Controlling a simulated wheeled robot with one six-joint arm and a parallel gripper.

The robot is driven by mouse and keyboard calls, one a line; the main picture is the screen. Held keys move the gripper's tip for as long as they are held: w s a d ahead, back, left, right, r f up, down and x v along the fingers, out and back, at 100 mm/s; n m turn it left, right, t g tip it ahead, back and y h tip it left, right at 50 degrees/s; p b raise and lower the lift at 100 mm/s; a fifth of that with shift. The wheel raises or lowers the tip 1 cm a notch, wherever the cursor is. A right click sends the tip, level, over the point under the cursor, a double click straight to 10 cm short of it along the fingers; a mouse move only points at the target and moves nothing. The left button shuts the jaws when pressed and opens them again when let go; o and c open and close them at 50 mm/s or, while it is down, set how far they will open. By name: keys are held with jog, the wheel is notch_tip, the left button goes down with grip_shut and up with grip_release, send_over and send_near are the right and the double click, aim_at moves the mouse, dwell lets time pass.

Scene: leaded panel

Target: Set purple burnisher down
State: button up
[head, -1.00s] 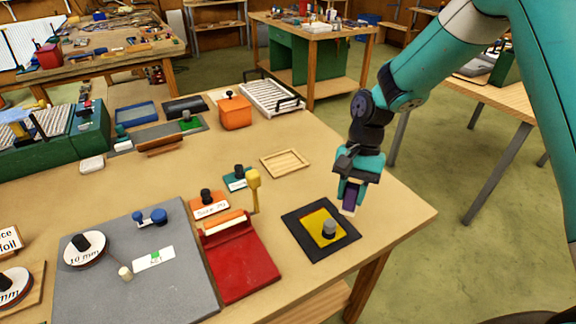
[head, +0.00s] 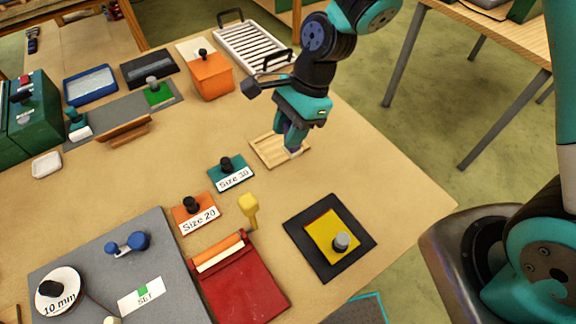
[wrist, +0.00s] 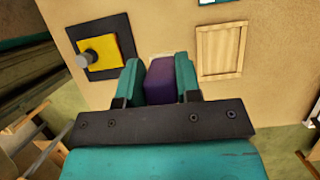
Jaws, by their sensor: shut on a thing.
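The purple burnisher (wrist: 160,82) is between the fingers of my gripper (wrist: 159,80) in the wrist view, and the gripper is shut on it. In the head view my gripper (head: 291,148) hangs over the shallow wooden tray (head: 266,146); the burnisher is mostly hidden there behind the fingers. In the wrist view the tray (wrist: 219,52) lies to the right of the gripper, with bare table beneath the burnisher's tip. I cannot tell whether the burnisher touches anything below. The tray looks empty.
A black mat with a yellow plate (head: 322,238) and grey knob lies near the table's right edge. The teal Size 30 block (head: 231,175), orange Size 20 block (head: 194,213) and red board (head: 240,285) stand left. An orange box (head: 211,78) and white rack (head: 252,48) are behind.

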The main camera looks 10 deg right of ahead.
notch_tip(320, 180, down, 14)
jog(key=p, duration=0.2)
jog(key=shift+r+p, duration=0.15)
jog(key=shift+p, duration=0.25)
jog(key=o, duration=0.9)
